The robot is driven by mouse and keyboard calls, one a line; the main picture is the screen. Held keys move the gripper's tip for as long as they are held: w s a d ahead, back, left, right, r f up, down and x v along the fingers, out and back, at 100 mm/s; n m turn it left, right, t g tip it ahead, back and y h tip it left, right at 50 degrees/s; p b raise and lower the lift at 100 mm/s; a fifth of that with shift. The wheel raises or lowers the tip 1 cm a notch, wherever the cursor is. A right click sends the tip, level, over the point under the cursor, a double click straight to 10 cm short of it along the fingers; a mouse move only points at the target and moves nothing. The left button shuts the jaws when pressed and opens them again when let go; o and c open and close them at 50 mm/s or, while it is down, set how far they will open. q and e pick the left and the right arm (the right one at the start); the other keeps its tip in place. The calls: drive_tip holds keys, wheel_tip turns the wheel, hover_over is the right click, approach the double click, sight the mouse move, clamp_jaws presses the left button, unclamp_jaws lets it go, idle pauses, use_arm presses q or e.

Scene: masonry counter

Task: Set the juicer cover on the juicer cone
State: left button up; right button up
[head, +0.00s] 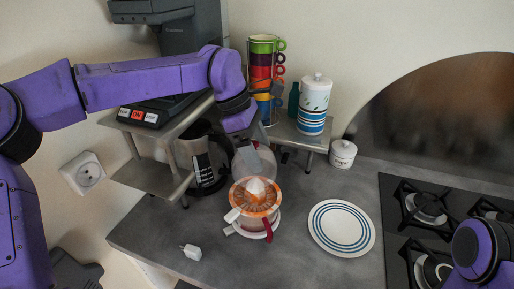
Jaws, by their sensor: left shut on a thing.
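The juicer (240,215) stands on the grey counter, with an orange strainer rim around its pale juicer cone (256,188). My left gripper (259,136) is above and behind the juicer. It is shut on the juicer cover (245,163), a clear greyish dome. The cover appears tilted and just behind the cone in the picture, which is still exposed. I cannot tell whether the cover touches the juicer rim. The fingertips are small and partly hidden. My right gripper is out of view; only part of my right arm shows at lower right.
A blue-striped plate (341,228) lies right of the juicer, before the gas hob (440,215). A metal shelf (160,178) and coffee maker (207,160) stand left. A white plug (191,252) lies in front.

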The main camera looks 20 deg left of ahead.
use_arm(q)
drive_tip(key=shift+f, duration=0.55)
drive_tip(key=shift+s+f+b, duration=0.4)
drive_tip(key=shift+s+b, duration=0.15)
drive_tip(key=shift+s+f, duration=0.1)
drive_tip(key=shift+f, duration=0.2)
drive_tip(key=shift+w+f+b, duration=0.2)
drive_tip(key=shift+f+b, duration=0.2)
drive_tip(key=shift+f, duration=0.25)
drive_tip(key=shift+w+f+b, duration=0.15)
drive_tip(key=shift+f+b, duration=0.2)
drive_tip(key=shift+f, duration=0.25)
drive_tip(key=shift+s+f+b, duration=0.15)
drive_tip(key=shift+f+b, duration=0.3)
drive_tip(key=shift+f, duration=0.35)
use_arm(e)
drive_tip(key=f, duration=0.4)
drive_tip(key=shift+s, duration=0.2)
use_arm(q)
drive_tip(key=shift+d+r+p, duration=0.1)
drive_tip(key=shift+d+p, duration=0.05)
drive_tip(key=shift+p, duration=0.15)
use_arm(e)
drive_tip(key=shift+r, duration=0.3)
use_arm(q)
drive_tip(key=shift+f, duration=0.35)
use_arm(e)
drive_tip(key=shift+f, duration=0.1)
